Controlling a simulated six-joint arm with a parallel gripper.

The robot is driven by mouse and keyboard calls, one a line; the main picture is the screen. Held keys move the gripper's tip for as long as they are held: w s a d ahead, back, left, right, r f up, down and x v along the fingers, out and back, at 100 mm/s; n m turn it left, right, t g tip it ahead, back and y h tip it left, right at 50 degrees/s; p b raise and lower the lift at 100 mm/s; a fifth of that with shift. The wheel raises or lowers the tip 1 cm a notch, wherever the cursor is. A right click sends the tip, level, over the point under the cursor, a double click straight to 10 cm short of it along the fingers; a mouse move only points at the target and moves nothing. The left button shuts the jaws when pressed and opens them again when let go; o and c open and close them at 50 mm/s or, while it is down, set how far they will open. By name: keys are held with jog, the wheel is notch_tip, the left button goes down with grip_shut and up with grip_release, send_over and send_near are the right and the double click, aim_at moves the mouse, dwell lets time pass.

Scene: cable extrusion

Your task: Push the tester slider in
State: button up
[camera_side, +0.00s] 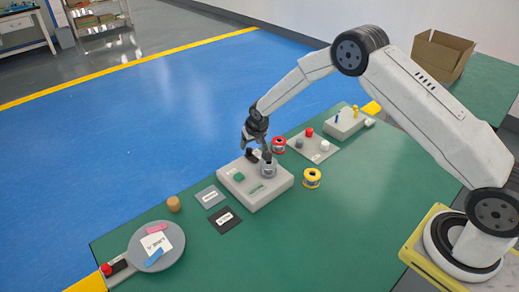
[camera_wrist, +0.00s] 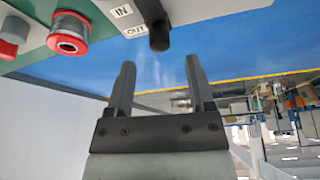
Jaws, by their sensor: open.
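A pale grey box (camera_side: 263,194) with a green block (camera_side: 239,177) on top stands mid-table in the side view. A black knob (camera_side: 251,155) sits at its far edge; I take this for the tester slider. My gripper (camera_side: 256,150) is just above the box's far edge. In the wrist view my gripper (camera_wrist: 160,63) is open and empty, with the knob just beyond the fingertips, roughly centred between them. Contact cannot be told.
A grey spool (camera_side: 268,167) stands on the box, close to my gripper. A red spool (camera_side: 278,145) and a yellow spool (camera_side: 312,178) stand nearby. A plate with a red knob (camera_side: 309,132) lies behind. A round grey tray (camera_side: 172,238) is front left.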

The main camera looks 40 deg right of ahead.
aim_at(249, 149)
jog(key=shift+x, duration=2)
jog(key=shift+s, duration=0.1)
grip_shut()
